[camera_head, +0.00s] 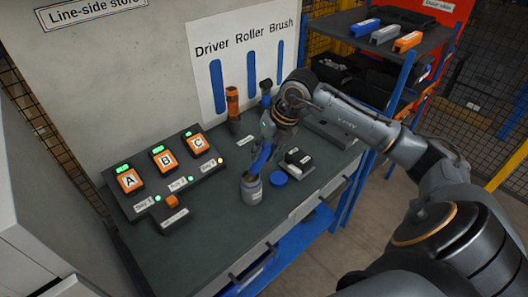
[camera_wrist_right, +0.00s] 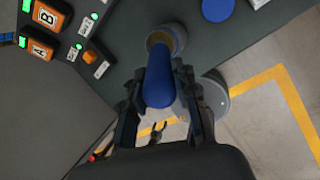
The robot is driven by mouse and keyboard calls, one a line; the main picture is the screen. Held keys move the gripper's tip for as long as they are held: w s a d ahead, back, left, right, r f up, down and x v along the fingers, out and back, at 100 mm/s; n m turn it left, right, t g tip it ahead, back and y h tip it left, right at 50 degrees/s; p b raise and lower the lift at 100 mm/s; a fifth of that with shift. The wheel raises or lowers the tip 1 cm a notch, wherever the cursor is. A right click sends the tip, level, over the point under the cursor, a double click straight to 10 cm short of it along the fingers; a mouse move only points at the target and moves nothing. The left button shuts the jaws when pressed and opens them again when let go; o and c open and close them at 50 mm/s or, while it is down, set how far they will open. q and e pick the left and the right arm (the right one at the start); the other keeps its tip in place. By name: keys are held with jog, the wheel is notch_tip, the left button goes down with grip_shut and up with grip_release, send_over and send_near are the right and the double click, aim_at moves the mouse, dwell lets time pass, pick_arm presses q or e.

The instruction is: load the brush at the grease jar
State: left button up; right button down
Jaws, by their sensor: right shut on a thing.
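My right gripper (camera_head: 268,143) is shut on a brush with a blue handle (camera_head: 262,159), held a little tilted over the grease jar (camera_head: 252,190). The jar is a small grey pot with a pale label on the workbench. In the right wrist view the blue handle (camera_wrist_right: 159,86) lies between my right gripper's fingers (camera_wrist_right: 160,74) and points at the jar's round mouth (camera_wrist_right: 168,36). The handle hides the brush's bristles, so I cannot tell how deep they reach. A round blue lid (camera_head: 278,179) lies right of the jar. My left gripper is not in view.
Left on the workbench (camera_head: 215,222) is a panel with orange A (camera_head: 129,180), B and C units. An orange-and-black tool (camera_head: 233,102) and another tool stand at the back by the board (camera_head: 243,62). A shelf rack stands right.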

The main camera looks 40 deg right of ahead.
jog(key=shift+r+p, duration=2.2)
jog(key=shift+r, duration=1.3)
